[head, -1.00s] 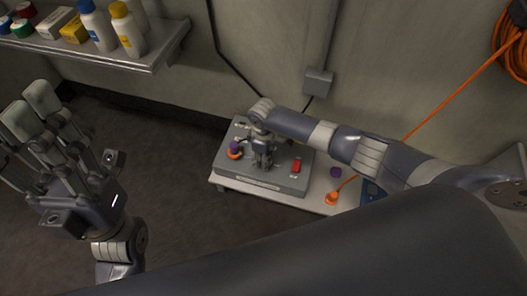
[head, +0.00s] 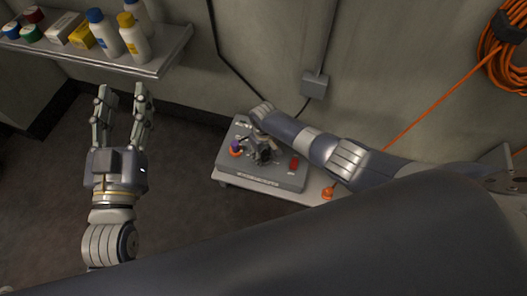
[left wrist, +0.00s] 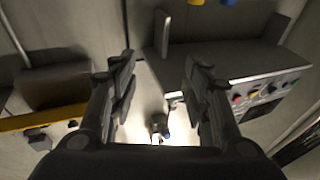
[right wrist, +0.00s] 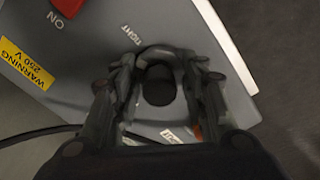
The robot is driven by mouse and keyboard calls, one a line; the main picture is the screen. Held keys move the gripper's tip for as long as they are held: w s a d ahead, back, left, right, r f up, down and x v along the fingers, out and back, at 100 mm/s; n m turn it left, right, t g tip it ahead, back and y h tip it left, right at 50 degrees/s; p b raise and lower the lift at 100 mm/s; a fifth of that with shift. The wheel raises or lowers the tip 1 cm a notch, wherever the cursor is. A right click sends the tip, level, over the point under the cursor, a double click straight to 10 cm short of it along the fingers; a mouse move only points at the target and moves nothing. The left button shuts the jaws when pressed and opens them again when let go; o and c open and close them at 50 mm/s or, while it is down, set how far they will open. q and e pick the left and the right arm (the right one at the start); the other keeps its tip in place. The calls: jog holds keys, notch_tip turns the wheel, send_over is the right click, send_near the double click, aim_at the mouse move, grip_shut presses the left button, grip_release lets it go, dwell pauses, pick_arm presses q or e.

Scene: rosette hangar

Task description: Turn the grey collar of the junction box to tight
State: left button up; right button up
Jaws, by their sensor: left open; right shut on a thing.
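The junction box (head: 262,178) is a grey box on a low table, with a red switch (head: 294,163) on its right and an orange-and-purple part (head: 236,148) on its left. In the right wrist view its panel (right wrist: 185,45) bears the words TIGHT and ON and a yellow warning label (right wrist: 27,64). My right gripper (head: 263,155) is over the box's middle. My left gripper (head: 122,92) is open and empty, fingers up, left of the box.
A wall shelf (head: 120,62) with bottles and small boxes is at the upper left, just beyond my left gripper. An orange cable coil (head: 505,50) hangs at the right, its cord running to the table (head: 310,192). Bare floor (head: 180,215) lies left of the table.

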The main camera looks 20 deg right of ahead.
jog(key=m+p, duration=0.1)
jog(key=m, duration=0.2)
pick_arm(q)
notch_tip(320, 180, down, 9)
jog(key=s+a+g+y, duration=0.1)
jog(key=g, duration=0.4)
jog(key=shift+a+y, duration=0.25)
jog(key=shift+y, duration=0.05)
pick_arm(e)
jog(key=shift+m, duration=0.6)
jog(key=o, duration=1.1)
jog(key=shift+c, duration=0.2)
jog(key=shift+r, duration=5.95)
